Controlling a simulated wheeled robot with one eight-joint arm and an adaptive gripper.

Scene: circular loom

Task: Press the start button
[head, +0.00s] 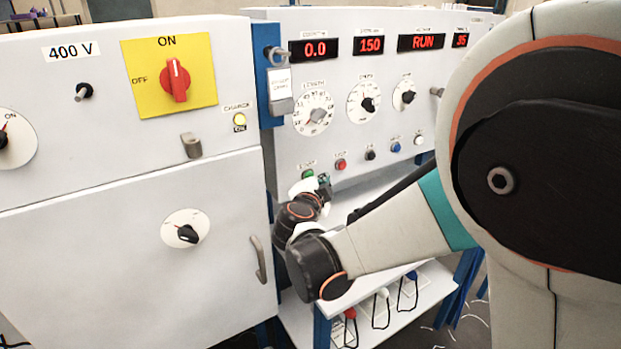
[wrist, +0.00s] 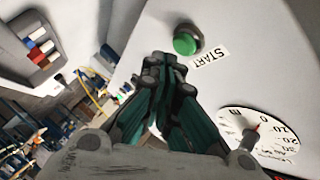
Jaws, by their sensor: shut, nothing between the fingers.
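The green start button (wrist: 185,41) stands out from the pale panel in the wrist view, beside a label reading START (wrist: 210,58). In the head view the green button (head: 308,174) is at the lower left of the control panel. My gripper (wrist: 163,62) is shut and empty, with its fingertips just below and left of the button in the wrist view. A small gap shows between tips and button there; I cannot tell their distance in depth. In the head view my gripper (head: 324,181) is small and partly hidden by my wrist, close to the button.
Red (head: 341,164), black (head: 370,155), blue (head: 396,147) and white (head: 419,140) buttons run rightward from the green one. Dials (head: 313,114) sit above, below red displays (head: 423,42), one reading RUN. A grey cabinet (head: 120,240) stands left; a shelf (head: 370,312) lies below.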

